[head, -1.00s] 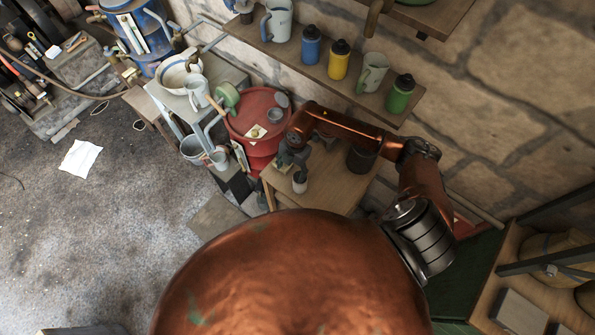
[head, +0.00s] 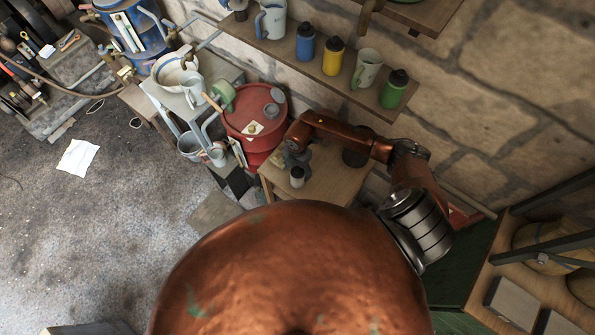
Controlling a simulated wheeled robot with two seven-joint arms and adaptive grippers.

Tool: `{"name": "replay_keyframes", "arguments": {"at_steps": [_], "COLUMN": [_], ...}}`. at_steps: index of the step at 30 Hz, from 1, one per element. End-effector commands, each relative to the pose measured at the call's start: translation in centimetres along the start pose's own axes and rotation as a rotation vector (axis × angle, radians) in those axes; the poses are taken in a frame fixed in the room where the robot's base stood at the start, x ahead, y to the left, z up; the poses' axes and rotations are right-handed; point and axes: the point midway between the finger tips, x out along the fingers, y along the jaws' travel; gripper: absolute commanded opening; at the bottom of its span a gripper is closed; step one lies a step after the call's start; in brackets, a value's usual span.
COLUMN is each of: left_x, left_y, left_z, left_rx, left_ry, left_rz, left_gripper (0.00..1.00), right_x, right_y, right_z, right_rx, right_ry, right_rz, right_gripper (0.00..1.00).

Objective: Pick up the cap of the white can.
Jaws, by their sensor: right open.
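The small white can (head: 297,181) stands upright near the left front part of the small wooden table (head: 335,185). Its top looks dark grey, but it is too small to tell the cap apart clearly. My right gripper (head: 294,161) is open, just behind and above the can and close to its top. I cannot tell whether it touches. My right arm reaches in from the right and partly hides the back of the table. My left gripper is not in view.
A red drum (head: 262,130) stands close behind and left of the table. A dark round container (head: 355,158) is under my forearm at the table's back right. A wall shelf (head: 290,50) holds blue, yellow and green bottles and mugs. The floor at left is mostly clear.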

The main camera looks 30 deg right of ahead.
Motion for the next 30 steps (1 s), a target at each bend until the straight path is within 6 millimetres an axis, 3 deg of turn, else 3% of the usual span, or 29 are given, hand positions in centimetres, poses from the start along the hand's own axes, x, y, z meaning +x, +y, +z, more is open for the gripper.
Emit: {"name": "replay_keyframes", "arguments": {"at_steps": [16, 25, 30], "left_x": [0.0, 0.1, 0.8], "left_y": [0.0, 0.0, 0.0], "left_z": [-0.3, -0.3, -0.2], "left_rx": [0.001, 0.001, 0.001], "left_ry": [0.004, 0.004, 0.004], "left_rz": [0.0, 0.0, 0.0], "left_gripper": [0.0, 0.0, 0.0], "right_x": [-0.1, -0.3, -1.6], "right_y": [0.1, 0.1, 0.2], "right_z": [-0.1, 0.0, 0.0], "right_rx": [-0.001, -0.002, -0.004], "right_ry": [0.001, 0.0, -0.002], "right_rz": [0.001, 0.001, 0.004], "right_gripper": [0.27, 0.27, 0.27]}}
